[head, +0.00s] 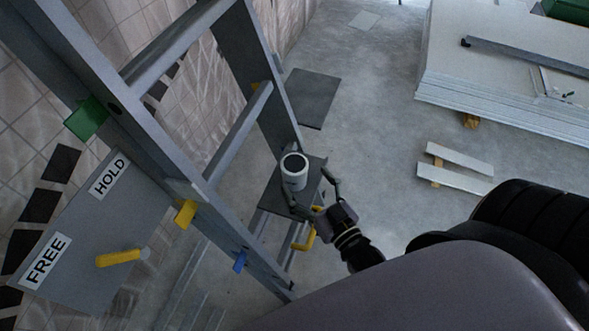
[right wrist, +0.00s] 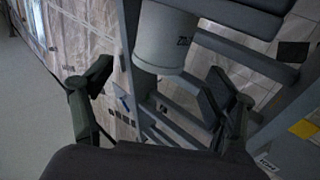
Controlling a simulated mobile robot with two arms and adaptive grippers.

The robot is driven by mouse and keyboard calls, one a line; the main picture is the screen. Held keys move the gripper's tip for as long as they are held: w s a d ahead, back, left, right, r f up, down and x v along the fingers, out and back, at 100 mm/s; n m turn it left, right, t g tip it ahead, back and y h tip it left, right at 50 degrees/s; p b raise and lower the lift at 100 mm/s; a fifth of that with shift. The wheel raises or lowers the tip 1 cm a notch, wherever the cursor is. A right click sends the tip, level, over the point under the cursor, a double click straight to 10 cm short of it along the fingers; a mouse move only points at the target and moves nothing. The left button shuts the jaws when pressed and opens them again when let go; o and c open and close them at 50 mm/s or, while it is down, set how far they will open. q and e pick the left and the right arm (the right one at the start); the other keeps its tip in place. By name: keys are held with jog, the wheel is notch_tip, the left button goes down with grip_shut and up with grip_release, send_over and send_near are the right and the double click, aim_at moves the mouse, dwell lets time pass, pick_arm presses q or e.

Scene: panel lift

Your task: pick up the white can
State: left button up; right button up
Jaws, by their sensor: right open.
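The white can (head: 294,176) has a dark top and stands upright on a dark plate (head: 268,196) beside the grey frame in the head view. It also shows in the right wrist view (right wrist: 165,42), with dark lettering on its side. My right gripper (head: 314,194) is open, with one finger near the can's lower front and the other to its right. In the right wrist view my right gripper (right wrist: 152,88) has its fingers spread, with the can ahead between and beyond them. I cannot tell whether a finger touches the can. My left gripper is not in view.
A grey ladder-like frame (head: 160,130) rises at the left. A panel (head: 75,235) marked HOLD and FREE carries a yellow handle (head: 118,258). Stacked white boards (head: 510,60) lie at upper right, with white strips (head: 460,158) below.

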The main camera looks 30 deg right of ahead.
aim_at(294, 163)
jog(key=shift+w+a+r+p, duration=0.1)
jog(key=shift+w+p, duration=0.25)
jog(key=shift+w, duration=1.25)
jog(key=shift+w+r+p, duration=0.1)
jog(key=shift+w+p, duration=0.25)
jog(key=shift+w, duration=1.2)
jog(key=shift+s, duration=0.1)
jog(key=shift+c, duration=0.5)
jog(key=c, duration=1.4)
